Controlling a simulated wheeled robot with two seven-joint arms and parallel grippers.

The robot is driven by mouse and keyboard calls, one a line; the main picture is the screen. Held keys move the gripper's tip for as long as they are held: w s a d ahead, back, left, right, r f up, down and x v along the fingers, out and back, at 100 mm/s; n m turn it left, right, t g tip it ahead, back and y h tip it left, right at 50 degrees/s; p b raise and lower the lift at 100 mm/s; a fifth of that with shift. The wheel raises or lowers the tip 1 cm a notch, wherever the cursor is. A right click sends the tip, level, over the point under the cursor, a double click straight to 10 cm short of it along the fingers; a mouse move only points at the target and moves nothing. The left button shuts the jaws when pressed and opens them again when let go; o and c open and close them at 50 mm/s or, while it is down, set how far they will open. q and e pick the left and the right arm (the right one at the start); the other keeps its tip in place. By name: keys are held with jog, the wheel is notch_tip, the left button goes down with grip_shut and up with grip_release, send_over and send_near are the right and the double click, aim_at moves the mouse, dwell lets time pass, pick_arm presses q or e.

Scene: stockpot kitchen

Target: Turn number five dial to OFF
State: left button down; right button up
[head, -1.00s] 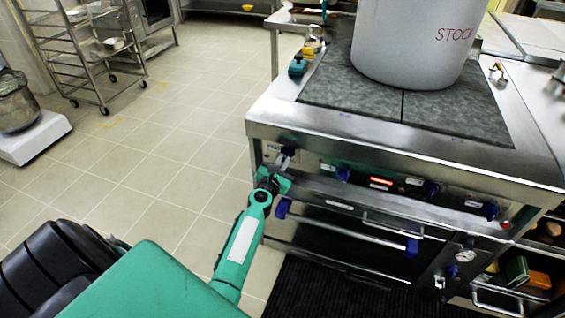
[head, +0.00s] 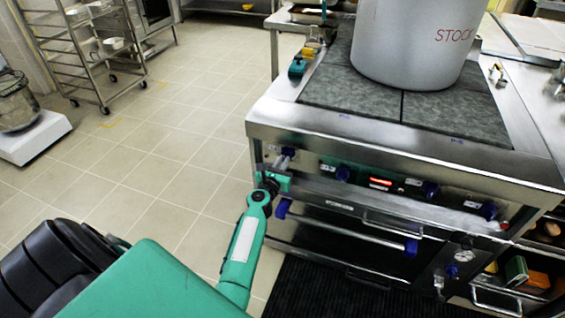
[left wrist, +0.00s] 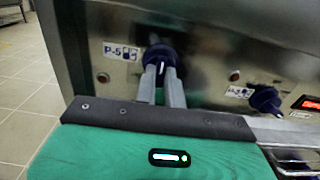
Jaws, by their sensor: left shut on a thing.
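The number five dial (left wrist: 160,57) is a dark blue knob on the stove's front panel, beside a label reading P-5 (left wrist: 121,49) in the left wrist view. A pale mark on the knob shows between my fingers. My left gripper (left wrist: 161,76) is shut on this dial, with its two grey fingers reaching up to the knob. In the head view the same dial (head: 288,152) is at the left end of the panel, and my green left arm reaches it from below. My right gripper is not in view.
Other blue knobs (head: 342,173) and a red lit display (head: 380,183) run along the panel to the right. A large stockpot (head: 415,40) stands on the stove top. The oven handle (head: 350,232) is below the panel. Tiled floor lies open to the left.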

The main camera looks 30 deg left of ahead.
pick_arm(q)
jog(key=shift+f, duration=0.15)
jog(key=c, duration=1.5)
grip_release()
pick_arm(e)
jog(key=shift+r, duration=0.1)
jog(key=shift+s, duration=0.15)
